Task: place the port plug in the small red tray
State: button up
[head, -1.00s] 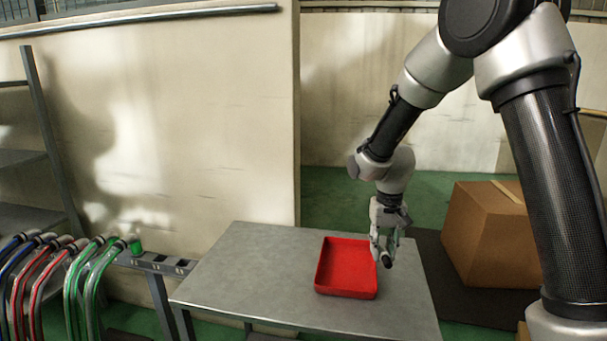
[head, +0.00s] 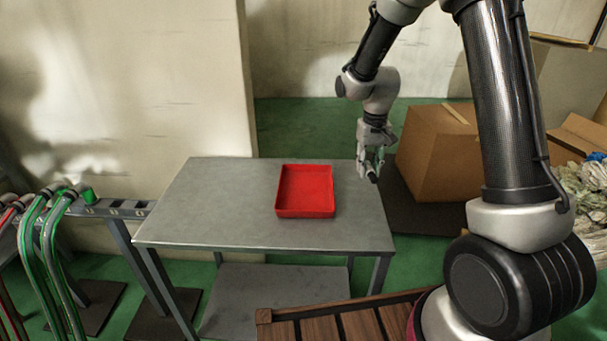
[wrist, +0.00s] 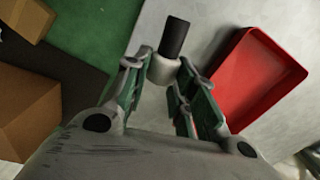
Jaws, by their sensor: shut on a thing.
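The port plug (wrist: 174,40) is a dark cylinder with a pale grey collar. In the wrist view it sticks out from between the fingers of my gripper (wrist: 166,75), which is shut on it. In the head view my gripper (head: 373,163) hangs near the table's right edge, to the right of the tray. The plug shows there only as a small dark tip (head: 373,179). The small red tray (head: 305,188) lies on the grey table and is empty. It also shows in the wrist view (wrist: 252,80), to the right of the plug and apart from it.
The grey table (head: 200,200) is otherwise bare. A cardboard box (head: 440,155) stands on a dark mat beyond the table's right side. Green and red hoses (head: 45,235) hang on a rack at the left. A slatted wooden pallet (head: 345,325) lies in front.

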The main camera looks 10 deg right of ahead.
aim_at(305, 199)
jog(key=j+z, duration=0.2)
jog(key=z, duration=0.2)
jog(key=j+z, duration=0.15)
jog(key=z, duration=0.25)
jog(key=k+j+z, duration=0.2)
jog(key=j, duration=0.2)
jog(key=j+z, duration=0.15)
jog(key=j, duration=0.3)
jog(key=k+j+z, duration=0.2)
jog(key=j, duration=0.2)
jog(key=k+j+z, duration=0.15)
jog(key=j, duration=0.2)
jog(key=k+j, duration=0.15)
jog(key=j, duration=0.2)
jog(key=k+j, duration=0.15)
jog(key=j, duration=0.15)
jog(key=k+j, duration=0.2)
jog(key=j, duration=0.15)
jog(key=k+j, duration=0.15)
jog(key=j, duration=0.15)
